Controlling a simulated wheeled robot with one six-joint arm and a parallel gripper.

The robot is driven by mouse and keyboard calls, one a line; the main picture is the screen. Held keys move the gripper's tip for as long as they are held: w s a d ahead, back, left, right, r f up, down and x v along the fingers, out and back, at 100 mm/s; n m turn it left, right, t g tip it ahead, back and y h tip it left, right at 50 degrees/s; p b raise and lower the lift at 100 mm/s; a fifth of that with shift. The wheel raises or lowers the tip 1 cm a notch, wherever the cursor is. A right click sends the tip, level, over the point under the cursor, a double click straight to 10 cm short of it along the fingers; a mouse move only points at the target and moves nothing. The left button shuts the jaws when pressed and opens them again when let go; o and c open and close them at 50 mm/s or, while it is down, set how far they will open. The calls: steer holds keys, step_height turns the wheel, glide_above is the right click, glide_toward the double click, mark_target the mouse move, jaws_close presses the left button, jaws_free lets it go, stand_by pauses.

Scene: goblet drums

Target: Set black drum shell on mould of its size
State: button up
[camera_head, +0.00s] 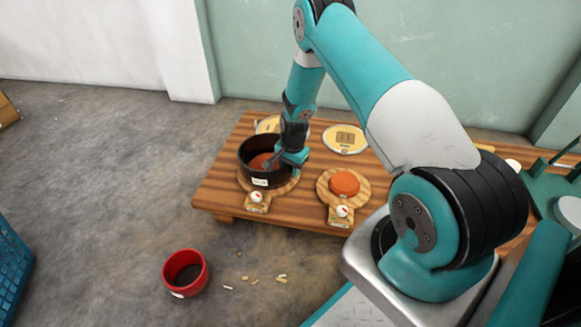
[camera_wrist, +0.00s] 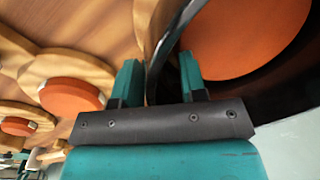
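The black drum shell (camera_head: 246,172) stands upright on the left wooden mould board (camera_head: 283,188) on the low table. It surrounds an orange mould disc (camera_head: 262,161), which also shows inside it in the wrist view (camera_wrist: 245,35). The shell looks level; its bottom contact is partly hidden. My gripper (camera_head: 284,158) is at the shell's right wall. In the wrist view, the fingers (camera_wrist: 160,80) straddle the black wall (camera_wrist: 157,50), with a visible gap beside it, so they look open. A second mould (camera_head: 344,183) with a smaller orange disc stands bare to the right.
The wooden table (camera_head: 220,190) also carries a round yellow-labelled disc (camera_head: 345,138) behind the moulds. A red shell (camera_head: 185,272) stands on the floor in front, near scattered small chips (camera_head: 281,278). A blue crate (camera_head: 12,262) is at the left edge. Floor left of the table is clear.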

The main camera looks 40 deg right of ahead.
step_height(320, 180, up, 17)
steer(key=s+p, duration=0.1)
steer(key=p, duration=0.7)
steer(key=shift+d+r, duration=0.2)
steer(key=s+a+r+n+y+p, duration=0.1)
steer(key=s+a+r+n, duration=0.3)
steer(key=a+r, duration=0.55)
steer(key=s+a+r+n+y+p, duration=0.1)
steer(key=s+a+r+n, duration=0.1)
steer(key=a+r+n, duration=0.6)
steer(key=s+a+r+n+y, duration=0.1)
steer(key=s+a+r+n, duration=0.3)
steer(key=s, duration=0.3)
steer(key=s+a+r+n+p, duration=0.1)
steer(key=s+a+r+n, duration=0.25)
steer(key=s+r, duration=0.3)
steer(key=s+a+r+n+y, duration=0.1)
steer(key=s+a+r+n, duration=0.1)
steer(key=s+a+r, duration=0.45)
step_height(320, 180, up, 36)
steer(key=d+p, duration=0.2)
steer(key=p, duration=3.5)
steer(key=shift+s+g+p, duration=0.35)
steer(key=shift+g+p, duration=0.05)
